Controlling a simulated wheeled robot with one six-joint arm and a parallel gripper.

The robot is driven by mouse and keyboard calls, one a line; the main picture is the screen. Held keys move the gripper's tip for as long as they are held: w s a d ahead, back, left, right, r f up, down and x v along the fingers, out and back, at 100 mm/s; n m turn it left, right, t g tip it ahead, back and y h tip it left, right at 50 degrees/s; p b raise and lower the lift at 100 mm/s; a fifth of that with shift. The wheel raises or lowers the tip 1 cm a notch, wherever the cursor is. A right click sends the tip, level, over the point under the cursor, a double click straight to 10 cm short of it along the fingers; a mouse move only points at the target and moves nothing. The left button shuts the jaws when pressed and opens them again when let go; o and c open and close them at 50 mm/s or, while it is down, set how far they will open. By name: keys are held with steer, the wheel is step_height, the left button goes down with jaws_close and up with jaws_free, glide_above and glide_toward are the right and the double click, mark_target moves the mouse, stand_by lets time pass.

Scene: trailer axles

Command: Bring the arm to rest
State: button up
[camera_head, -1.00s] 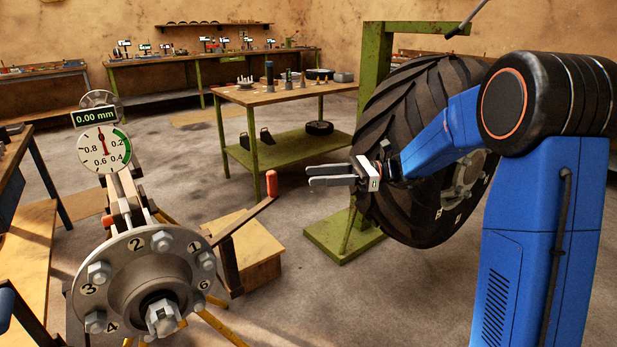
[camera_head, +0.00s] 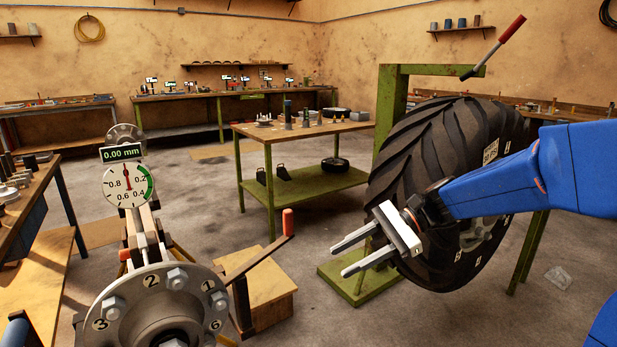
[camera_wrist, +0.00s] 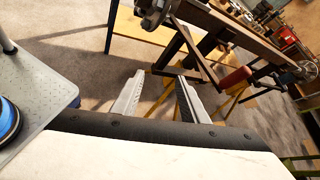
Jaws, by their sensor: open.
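My gripper (camera_head: 358,250) is open and empty in the head view, its two grey fingers pointing left. It is held in the air in front of the large black tyre (camera_head: 440,170), with the blue arm reaching in from the right. In the wrist view my gripper (camera_wrist: 158,98) shows two spread fingers with nothing between them. Below them are the floor and yellow stand legs. The axle hub (camera_head: 160,312) with numbered studs is at the lower left of the head view, apart from my gripper.
A dial gauge (camera_head: 127,186) reading 0.00 mm stands above the axle. A red-handled lever (camera_head: 262,258) juts out between hub and gripper. A green stand (camera_head: 392,95) is by the tyre. A wooden table (camera_head: 300,130) stands behind. Open floor lies in the middle.

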steer(key=s+d+f+n+t+h, duration=0.3)
steer(key=s+d+n+h, duration=0.3)
steer(key=s+d, duration=0.4)
steer(key=s+d+f+n+t+h, duration=0.3)
steer(key=s+d+f+n+h, duration=0.1)
steer(key=s+d, duration=0.5)
steer(key=shift+s+d+n+t+h, duration=0.4)
steer(key=shift+s+n+h, duration=0.3)
steer(key=shift+n+h, duration=0.25)
steer(key=shift+a, duration=0.15)
